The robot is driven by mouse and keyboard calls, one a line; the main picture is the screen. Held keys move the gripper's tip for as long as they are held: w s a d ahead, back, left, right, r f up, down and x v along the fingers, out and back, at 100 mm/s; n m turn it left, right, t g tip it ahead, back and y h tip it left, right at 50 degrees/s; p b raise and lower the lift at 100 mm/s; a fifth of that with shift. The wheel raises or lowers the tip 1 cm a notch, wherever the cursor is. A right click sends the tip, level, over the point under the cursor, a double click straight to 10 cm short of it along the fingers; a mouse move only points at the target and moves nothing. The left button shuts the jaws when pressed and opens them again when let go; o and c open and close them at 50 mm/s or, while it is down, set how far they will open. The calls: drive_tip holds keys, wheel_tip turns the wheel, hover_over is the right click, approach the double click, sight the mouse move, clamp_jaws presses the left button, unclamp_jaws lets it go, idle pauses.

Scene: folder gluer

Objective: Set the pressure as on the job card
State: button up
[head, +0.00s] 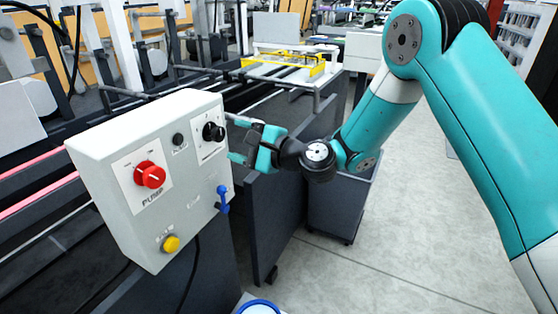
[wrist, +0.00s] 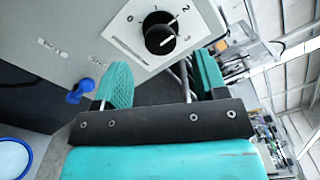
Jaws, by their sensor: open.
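A black knob (head: 213,131) with a numbered scale sits on a white plate at the upper right of the grey control box (head: 107,146). In the wrist view the knob (wrist: 160,37) is at the top centre, with the digits 1 and 2 around it. A white mark shows on its face, but I cannot read the exact setting. My gripper (head: 243,143) is just right of the box. In the wrist view my gripper (wrist: 163,78) is open and empty, its teal fingers apart and below the knob. I see no readable job card.
The box also carries a red knob (head: 150,175) marked PUMP, a yellow button (head: 170,243), a small dark round part (head: 178,140) and a blue lever (head: 222,198) on its right edge. Machine rails lie behind. Grey floor (head: 420,220) is clear at right.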

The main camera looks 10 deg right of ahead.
drive_tip(key=b+v, duration=0.5)
drive_tip(key=v, duration=0.6)
drive_tip(key=shift+b, duration=0.4)
drive_tip(key=shift+s, duration=0.2)
drive_tip(key=s+a+n+g+h, duration=0.1)
drive_tip(key=s+a+n+g, duration=0.4)
drive_tip(key=s+n+g, duration=0.5)
drive_tip(key=s+d+n+h, duration=0.4)
drive_tip(key=s+n, duration=0.1)
drive_tip(key=s, duration=0.2)
drive_tip(key=s+d+f+n+g+h, duration=0.1)
drive_tip(key=s+d+n+h, duration=0.4)
drive_tip(key=s, duration=0.3)
drive_tip(key=shift+s+d+f+n, duration=0.2)
drive_tip(key=shift+f+n, duration=0.1)
drive_tip(key=shift+c, duration=0.3)
